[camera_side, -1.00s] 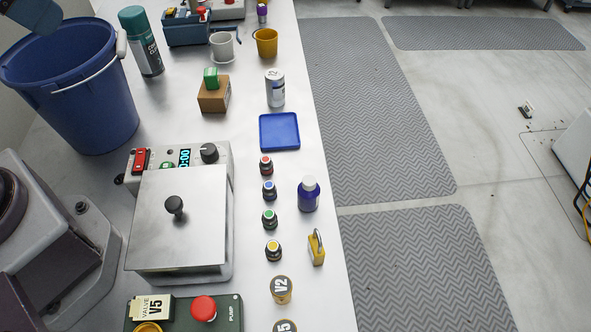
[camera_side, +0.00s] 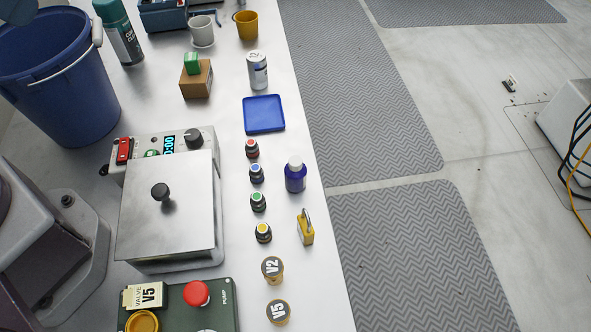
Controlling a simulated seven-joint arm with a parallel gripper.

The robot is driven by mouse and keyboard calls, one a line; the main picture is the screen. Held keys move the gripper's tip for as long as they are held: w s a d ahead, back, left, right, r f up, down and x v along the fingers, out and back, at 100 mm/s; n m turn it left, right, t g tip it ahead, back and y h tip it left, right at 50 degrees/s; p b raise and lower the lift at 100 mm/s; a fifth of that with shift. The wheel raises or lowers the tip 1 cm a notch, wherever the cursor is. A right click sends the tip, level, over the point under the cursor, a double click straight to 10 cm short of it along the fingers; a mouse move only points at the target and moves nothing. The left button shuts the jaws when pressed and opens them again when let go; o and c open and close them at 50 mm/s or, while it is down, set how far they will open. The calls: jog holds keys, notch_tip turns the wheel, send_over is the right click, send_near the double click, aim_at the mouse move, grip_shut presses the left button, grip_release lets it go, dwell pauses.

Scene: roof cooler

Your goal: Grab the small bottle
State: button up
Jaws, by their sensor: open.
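A small dark blue bottle (camera_side: 295,178) with a white cap stands upright on the white bench near its right edge. Its body is fully visible and nothing touches it. A yellow padlock (camera_side: 305,228) stands just below the bottle in the picture. My gripper is not in view.
A metal-lidded box (camera_side: 185,225) stands left of the vials. A blue tray (camera_side: 264,128) and a can (camera_side: 257,70) are farther back. Labelled jars V2 (camera_side: 272,270) and V5 (camera_side: 278,312) stand near the front. A blue bucket (camera_side: 60,100) is at left. The bench ends right of the bottle.

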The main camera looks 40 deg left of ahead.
jog(key=w+d+f+n+g+h, duration=0.6)
jog(key=w+d+f+n+h, duration=0.3)
jog(key=f, duration=0.3)
jog(key=n+t+h, duration=0.3)
jog(key=n+h, duration=0.1)
jog(key=n, duration=0.7)
send_near(290, 159)
jog(key=x, duration=0.5)
jog(key=shift+d+r, duration=0.2)
jog(key=shift+d, duration=0.25)
jog(key=shift+f+x, duration=0.1)
jog(key=shift+x, duration=1.25)
jog(key=shift+f+x, duration=0.15)
jog(key=shift+x, duration=1.2)
jog(key=shift+a, duration=0.2)
jog(key=c, duration=0.9)
jog(key=shift+c, duration=0.8)
